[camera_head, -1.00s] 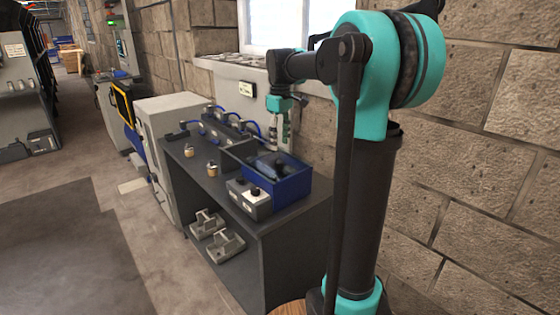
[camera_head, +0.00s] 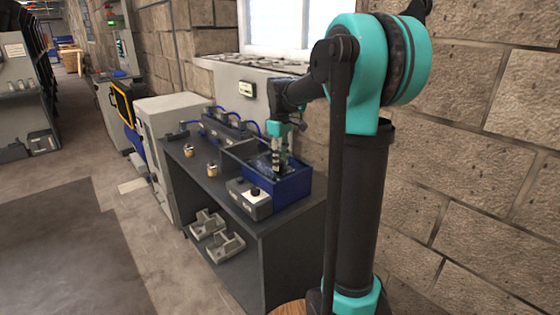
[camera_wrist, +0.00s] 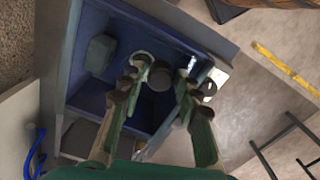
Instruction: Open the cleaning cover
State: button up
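A blue open-topped box (camera_head: 294,187) stands on the dark workbench near its right end; its blue inside shows in the wrist view (camera_wrist: 90,50). My gripper (camera_head: 277,168) points down into this box. In the wrist view my gripper's fingers (camera_wrist: 163,80) are apart. A dark round knob-like piece (camera_wrist: 160,76) shows between the fingertips; I cannot tell if they touch it. A greenish grey block (camera_wrist: 101,53) lies in the box to the left of the fingers. I cannot tell for sure which part is the cleaning cover. My gripper hides part of the box.
A grey box with a dark knob (camera_head: 250,203) sits in front of the blue box. Two small brass-coloured pieces (camera_head: 212,169) and a row of units with blue hoses (camera_head: 222,126) stand farther left. Grey brackets (camera_head: 215,233) lie on the lower shelf. A stone wall is behind.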

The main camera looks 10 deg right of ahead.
grip_shut()
jog(key=shift+w+a, duration=0.1)
jog(key=shift+w, duration=0.05)
jog(key=w+a, duration=0.4)
jog(key=w, duration=0.3)
jog(key=w+a, duration=0.4)
jog(key=w, duration=0.3)
jog(key=shift+w+a, duration=0.25)
jog(key=shift+w, duration=0.1)
jog(key=shift+o, duration=2.2)
grip_release()
